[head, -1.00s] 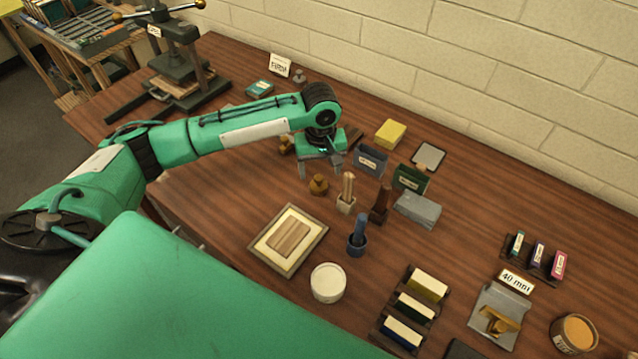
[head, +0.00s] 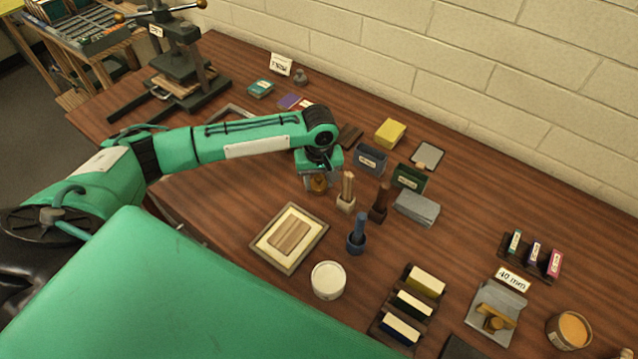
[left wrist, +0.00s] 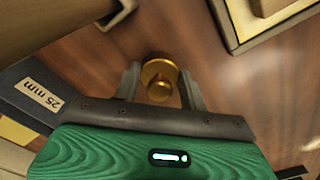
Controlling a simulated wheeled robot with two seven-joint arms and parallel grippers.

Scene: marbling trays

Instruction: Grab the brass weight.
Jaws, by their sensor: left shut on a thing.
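The brass weight (head: 318,185) stands on the wooden table, left of a small pot of sticks (head: 346,192). In the left wrist view the weight (left wrist: 159,72) shows as a round golden body with a knob, between the two fingers. My left gripper (head: 318,182) points down over it and is shut on it, one finger on each side (left wrist: 161,86). The weight seems still at table height; I cannot tell whether it touches the table. My right gripper is not in view.
A dark block labelled 25 mm (left wrist: 40,95) is close to the gripper in the left wrist view. A framed tray (head: 262,250), a blue holder (head: 357,238) and a white tub (head: 328,280) stand nearer. A press (head: 175,75) stands at the back left.

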